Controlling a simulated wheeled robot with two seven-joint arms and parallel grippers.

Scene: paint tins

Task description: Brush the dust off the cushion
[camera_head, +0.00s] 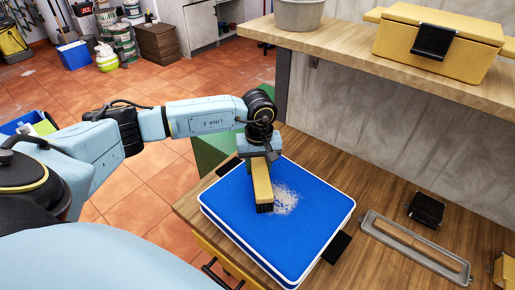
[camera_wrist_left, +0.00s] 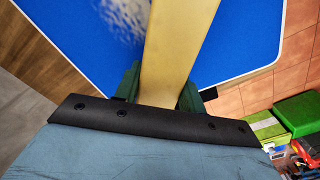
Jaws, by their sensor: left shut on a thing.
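A blue cushion (camera_head: 240,230) with white edging lies flat on the wooden bench. A patch of pale dust (camera_head: 285,199) lies on it, right of its middle; the dust also shows in the left wrist view (camera_wrist_left: 125,15). My left gripper (camera_head: 259,157) is shut on the brush (camera_head: 262,182), which has a yellowish wooden body and dark bristles. The brush is over the cushion, just left of the dust, with its bristles at or close to the surface; I cannot tell whether they touch. In the left wrist view the brush (camera_wrist_left: 176,50) extends from between the fingers. My right gripper is not in view.
The wooden bench (camera_head: 365,265) holds a grey metal tray (camera_head: 415,247) and a small black box (camera_head: 426,209) right of the cushion. A shelf (camera_head: 400,75) above carries a yellow toolbox (camera_head: 440,40) and a grey bucket (camera_head: 299,14). Tiled floor lies left.

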